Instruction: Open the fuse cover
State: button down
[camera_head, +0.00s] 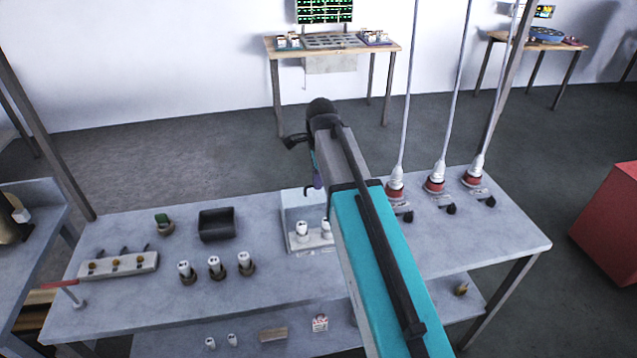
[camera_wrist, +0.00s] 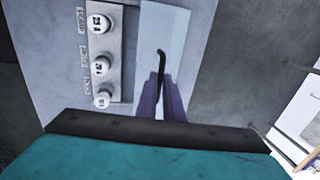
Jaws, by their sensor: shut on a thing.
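The fuse cover is a clear, pale bluish panel (camera_head: 297,208) by the fuse block (camera_head: 300,246) in the middle of the table. In the wrist view the cover (camera_wrist: 188,25) lies to the right of a row of three white fuses (camera_wrist: 101,63). A thin black curved handle (camera_wrist: 161,66) shows against the cover. My gripper (camera_wrist: 160,98), with purple fingers, is shut on the handle's lower end. In the head view my gripper (camera_head: 317,181) is at the cover's upper right, partly hidden by my arm. I cannot tell the cover's exact tilt.
Left of the fuse block are three white fuses in dark sockets (camera_head: 214,266), a black bin (camera_head: 217,225) and a switch panel (camera_head: 118,264). Red-based plugs on hanging cables (camera_head: 435,185) stand at the right. The table's right front (camera_head: 490,240) is clear.

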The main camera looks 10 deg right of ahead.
aim_at(319, 201)
jog(key=shift+w, duration=0.1)
jog(key=c, duration=1.9)
grip_release()
jog(key=shift+r, duration=0.1)
notch_tip(319, 201, up, 13)
jog(key=s+b, duration=0.2)
jog(key=shift+s+r+b, duration=0.2)
jog(key=shift+s+b, duration=0.15)
jog(key=shift+b, duration=0.05)
jog(key=shift+s, duration=0.1)
